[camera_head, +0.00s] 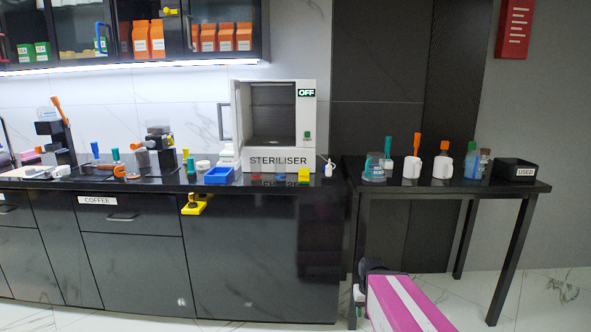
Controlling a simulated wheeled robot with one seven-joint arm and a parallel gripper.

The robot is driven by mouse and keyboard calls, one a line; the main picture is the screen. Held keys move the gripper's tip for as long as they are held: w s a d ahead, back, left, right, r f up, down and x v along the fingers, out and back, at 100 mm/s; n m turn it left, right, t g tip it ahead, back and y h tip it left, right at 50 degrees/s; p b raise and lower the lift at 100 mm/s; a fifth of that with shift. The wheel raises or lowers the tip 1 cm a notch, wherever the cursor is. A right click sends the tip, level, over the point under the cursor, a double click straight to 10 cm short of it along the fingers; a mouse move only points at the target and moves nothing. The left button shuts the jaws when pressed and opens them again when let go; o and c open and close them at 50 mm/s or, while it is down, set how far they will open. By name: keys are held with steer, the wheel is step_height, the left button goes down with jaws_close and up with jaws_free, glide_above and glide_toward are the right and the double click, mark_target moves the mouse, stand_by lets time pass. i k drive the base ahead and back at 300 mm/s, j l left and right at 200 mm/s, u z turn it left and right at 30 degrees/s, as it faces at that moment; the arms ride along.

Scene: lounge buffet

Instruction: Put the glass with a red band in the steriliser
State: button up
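The steriliser (274,160) is a white box on the counter. Its front opening faces me and shows a dark, empty-looking chamber; a door seems to stand swung out at its left side. A sign on it reads OFF, with a green button below. I cannot make out a red band on any glass. A clear glass-like vessel with a blue mark (374,172) stands at the left end of the side table. Part of my pink and white arm shows at the bottom right, below the side table's top. I cannot make out gripper fingers there.
The black side table (435,189) also holds two white containers with orange tops (412,167), bottles (472,165) and a black USED bin (515,170). A blue tray (219,175) and coffee equipment (158,150) stand left of the steriliser. Small coloured items line the counter's front edge.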

mark_target(256, 164)
steer(key=i+j, duration=0.1)
steer(key=j, duration=1.15)
steer(key=i+j, duration=0.15)
steer(key=j, duration=0.5)
steer(key=i+j, duration=0.1)
steer(key=j, duration=0.5)
